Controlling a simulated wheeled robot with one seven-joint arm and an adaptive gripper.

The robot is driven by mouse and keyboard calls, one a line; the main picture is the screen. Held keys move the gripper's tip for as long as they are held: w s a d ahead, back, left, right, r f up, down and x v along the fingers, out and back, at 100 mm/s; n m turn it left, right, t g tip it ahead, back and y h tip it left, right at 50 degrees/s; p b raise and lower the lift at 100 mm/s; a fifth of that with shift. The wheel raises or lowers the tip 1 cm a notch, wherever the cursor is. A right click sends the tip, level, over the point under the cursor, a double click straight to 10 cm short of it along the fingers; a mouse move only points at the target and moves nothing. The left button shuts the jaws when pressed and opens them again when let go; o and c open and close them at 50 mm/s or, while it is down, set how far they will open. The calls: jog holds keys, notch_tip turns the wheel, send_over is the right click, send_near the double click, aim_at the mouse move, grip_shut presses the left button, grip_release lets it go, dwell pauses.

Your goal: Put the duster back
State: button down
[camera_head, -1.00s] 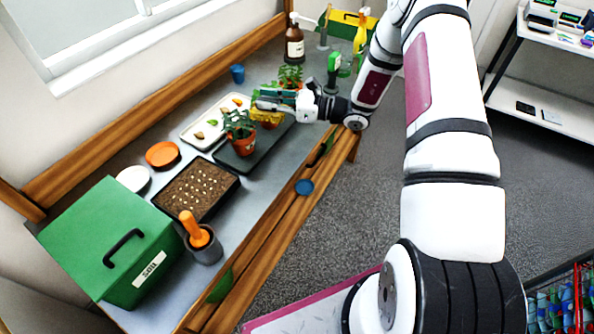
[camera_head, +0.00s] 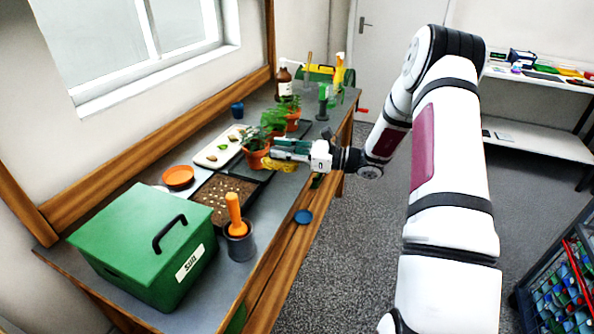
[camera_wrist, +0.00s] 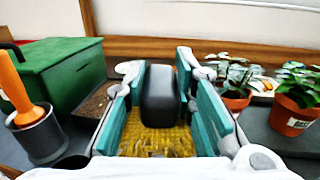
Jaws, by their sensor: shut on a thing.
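The duster is a dark rounded block (camera_wrist: 159,95) with yellow bristles (camera_wrist: 160,138) under it. My gripper (camera_head: 290,149) is shut on it; in the wrist view its teal finger pads stand on both sides of the block. In the head view the yellow bristles (camera_head: 280,166) show below the fingers, and the fingers hide most of the block. The duster hangs above the bench near its front edge, just right of a potted plant (camera_head: 257,158). I cannot tell the exact gap between the bristles and the bench.
A green box (camera_head: 140,240), an orange-handled tool in a grey pot (camera_head: 240,245) and a soil tray (camera_head: 222,199) stand on the near bench. Potted plants, a brown bottle (camera_head: 284,84) and a yellow-green container (camera_head: 318,76) stand farther back.

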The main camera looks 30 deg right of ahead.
jog(key=s+d+f+m+t+h+b, duration=0.1)
jog(key=d+f+b, duration=0.3)
jog(key=d+b, duration=0.45)
jog(key=s+d+f+m+t+h+b, duration=0.15)
jog(key=d+f+b, duration=0.25)
jog(key=d+b, duration=0.4)
jog(key=shift+n+g, duration=0.35)
jog(key=w, duration=0.5)
jog(key=w+a+b, duration=0.1)
jog(key=w, duration=0.4)
jog(key=w+f, duration=0.1)
jog(key=w, duration=0.4)
jog(key=shift+w+a, duration=0.15)
jog(key=shift+w, duration=0.1)
notch_tip(320, 180, down, 4)
jog(key=shift+w+r+b, duration=0.15)
jog(key=shift+b, duration=0.45)
jog(key=c, duration=1.3)
grip_release()
jog(key=shift+c, duration=0.2)
